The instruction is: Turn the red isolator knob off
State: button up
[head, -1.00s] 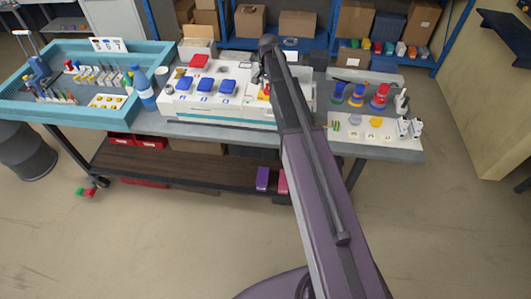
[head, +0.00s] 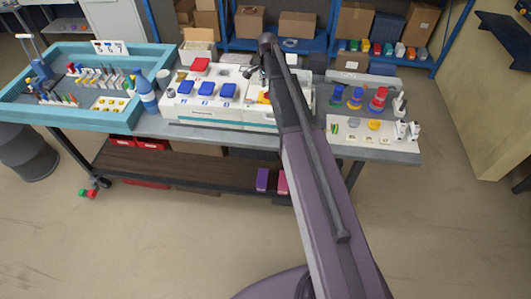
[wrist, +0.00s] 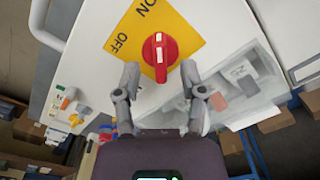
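The red isolator knob (wrist: 167,52) sits on a yellow plate (wrist: 189,26) marked ON and OFF, on a white panel. In the wrist view its white stripe runs up and down, with OFF to its left and ON above, a little left. My gripper (wrist: 160,72) is open, one fingertip to the left and one to the right of the knob's lower part. I see gaps on both sides and cannot tell the depth. In the head view my arm hides most of the gripper and the knob; part of the yellow plate (head: 263,98) shows.
A grey translucent cover (wrist: 230,85) lies beside the plate in the wrist view. A blue bottle (head: 146,92) and a teal tray (head: 75,122) stand left. Coloured parts stand on the right.

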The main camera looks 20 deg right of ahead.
jog(key=shift+r+p, duration=5.4)
jog(key=shift+r, duration=0.25)
jog(key=s+a+f+n+b, duration=0.3)
jog(key=s+f+b, duration=0.3)
jog(key=s, duration=0.3)
jog(key=s+a+f+n+b, duration=0.3)
jog(key=s+f+n+b, duration=0.3)
jog(key=s, duration=0.4)
jog(key=s+a+f+n+b, duration=0.3)
jog(key=s+f+n+b, duration=0.1)
jog(key=s, duration=0.5)
jog(key=shift+s+f+n+b, duration=0.25)
jog(key=shift+f+n+b, duration=0.15)
jog(key=shift+f+b, duration=0.5)
